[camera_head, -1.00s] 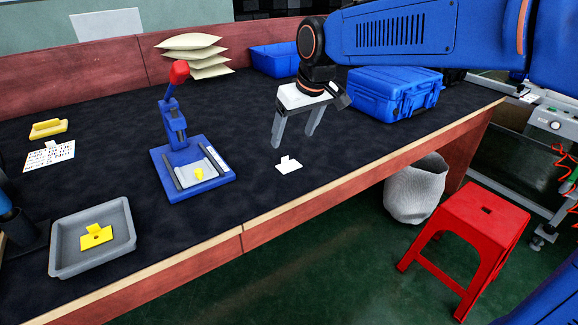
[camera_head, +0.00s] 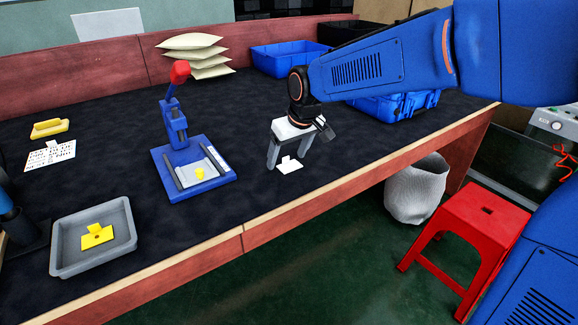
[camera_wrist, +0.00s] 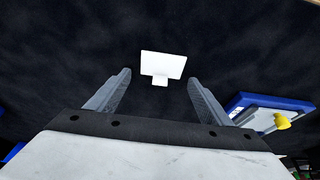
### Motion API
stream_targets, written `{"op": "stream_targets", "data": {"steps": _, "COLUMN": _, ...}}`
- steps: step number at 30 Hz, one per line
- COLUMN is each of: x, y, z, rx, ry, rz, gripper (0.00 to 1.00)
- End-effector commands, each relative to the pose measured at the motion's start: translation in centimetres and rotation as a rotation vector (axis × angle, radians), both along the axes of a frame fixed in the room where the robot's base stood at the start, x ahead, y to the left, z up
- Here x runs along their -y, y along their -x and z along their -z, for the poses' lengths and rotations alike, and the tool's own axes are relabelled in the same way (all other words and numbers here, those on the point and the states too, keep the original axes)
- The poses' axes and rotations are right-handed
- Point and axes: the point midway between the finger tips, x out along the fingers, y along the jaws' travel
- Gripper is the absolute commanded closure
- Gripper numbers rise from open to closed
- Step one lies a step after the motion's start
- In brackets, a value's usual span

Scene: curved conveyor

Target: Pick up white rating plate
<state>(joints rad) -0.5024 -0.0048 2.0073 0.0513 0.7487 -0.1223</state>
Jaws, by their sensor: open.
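The white rating plate (camera_head: 289,167) lies on the dark table top, with a small tab standing up from it. In the wrist view the plate (camera_wrist: 163,66) is flat on the dark surface, just beyond the fingertips and centred between them. My gripper (camera_head: 286,165) is low over the table at the plate, fingers pointing down. In the wrist view my gripper (camera_wrist: 158,80) has its two grey fingers well apart, with nothing held between them. I cannot tell whether the fingertips touch the table.
A blue press with a red knob (camera_head: 192,170) stands left of the gripper. A grey tray (camera_head: 92,262) with a yellow plate (camera_head: 96,236) is at front left. A blue case (camera_head: 395,106) and blue bin (camera_head: 285,58) are behind. A red stool (camera_head: 470,225) stands off the table.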

Motion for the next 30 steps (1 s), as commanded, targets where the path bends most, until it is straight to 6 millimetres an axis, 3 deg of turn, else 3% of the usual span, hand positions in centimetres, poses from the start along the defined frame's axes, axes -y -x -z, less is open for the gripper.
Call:
{"op": "stream_targets", "data": {"steps": 5, "x": 0.0, "y": 0.0, "z": 0.0, "rx": 0.001, "ry": -0.001, "rz": 0.0, "gripper": 0.27}}
{"op": "stream_targets", "data": {"steps": 9, "x": 0.0, "y": 0.0, "z": 0.0, "rx": 0.0, "ry": 0.0, "rz": 0.0, "gripper": 0.6}}
{"op": "stream_targets", "data": {"steps": 11, "x": 0.0, "y": 0.0, "z": 0.0, "rx": 0.0, "ry": 0.0, "rz": 0.0, "gripper": 0.71}}
{"op": "stream_targets", "data": {"steps": 22, "x": 0.0, "y": 0.0, "z": -0.8, "rx": 0.001, "ry": -0.001, "rz": 0.0, "gripper": 0.71}}
{"op": "stream_targets", "data": {"steps": 30, "x": 0.0, "y": 0.0, "z": -5.3, "rx": 0.003, "ry": -0.002, "rz": 0.0, "gripper": 0.71}}
